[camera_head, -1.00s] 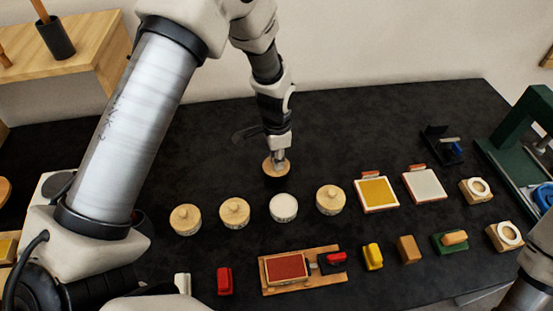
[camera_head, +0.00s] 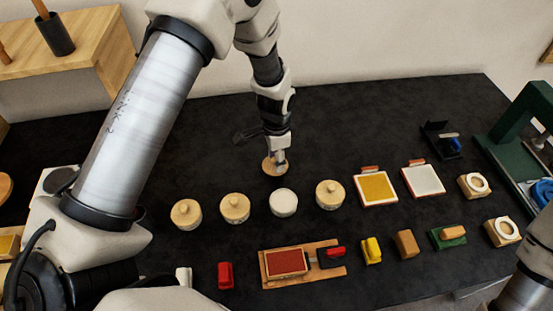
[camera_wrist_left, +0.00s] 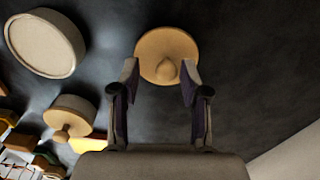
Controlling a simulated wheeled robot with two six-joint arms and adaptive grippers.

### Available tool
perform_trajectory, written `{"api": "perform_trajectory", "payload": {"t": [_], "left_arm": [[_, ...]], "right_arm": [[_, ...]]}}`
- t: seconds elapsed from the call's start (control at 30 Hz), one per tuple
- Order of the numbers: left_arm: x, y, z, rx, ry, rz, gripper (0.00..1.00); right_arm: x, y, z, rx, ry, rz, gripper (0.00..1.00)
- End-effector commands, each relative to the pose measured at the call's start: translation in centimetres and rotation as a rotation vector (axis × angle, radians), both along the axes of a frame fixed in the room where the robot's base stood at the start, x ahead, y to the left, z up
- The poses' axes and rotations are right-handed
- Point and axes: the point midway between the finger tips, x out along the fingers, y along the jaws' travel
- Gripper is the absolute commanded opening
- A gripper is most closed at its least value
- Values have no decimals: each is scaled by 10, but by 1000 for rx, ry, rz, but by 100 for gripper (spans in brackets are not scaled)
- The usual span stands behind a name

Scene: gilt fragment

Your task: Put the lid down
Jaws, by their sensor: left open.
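The round wooden lid (camera_head: 270,167) with a small knob lies on the black table behind the row of jars. In the left wrist view the lid (camera_wrist_left: 165,50) lies with its knob between the two fingers. My left gripper (camera_head: 279,161) is open over the knob, with a gap on each side. It also shows in the left wrist view (camera_wrist_left: 160,88). The open jar with a pale top (camera_head: 283,202) stands in front of the lid; it also shows in the left wrist view (camera_wrist_left: 45,43). My right gripper is out of view.
Lidded wooden jars stand left (camera_head: 235,207) and right (camera_head: 330,193) of the open jar. A yellow pad (camera_head: 376,190) and a white pad (camera_head: 423,180) lie farther right. A red pad on a wooden board (camera_head: 286,262) lies in front. The table behind the lid is clear.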

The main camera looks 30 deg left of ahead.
Motion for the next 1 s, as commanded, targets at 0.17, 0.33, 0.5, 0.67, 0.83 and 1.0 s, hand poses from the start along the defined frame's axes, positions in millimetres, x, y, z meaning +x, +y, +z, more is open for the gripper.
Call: {"api": "perform_trajectory", "payload": {"t": [0.17, 0.33, 0.5, 0.67, 0.83, 1.0], "left_arm": [[2, 0, 38, 0, -8, 0, 45], [2, 1, 82, 0, -7, 0, 45], [2, 1, 108, -1, -4, 0, 45], [1, 1, 113, -1, -1, 0, 45], [1, 1, 113, -1, -1, 0, 45], [1, 1, 113, 0, -1, 0, 45]], "right_arm": [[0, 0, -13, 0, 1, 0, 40], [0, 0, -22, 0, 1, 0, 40], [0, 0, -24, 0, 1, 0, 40], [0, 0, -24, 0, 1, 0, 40], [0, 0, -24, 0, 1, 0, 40], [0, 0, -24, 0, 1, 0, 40]]}}
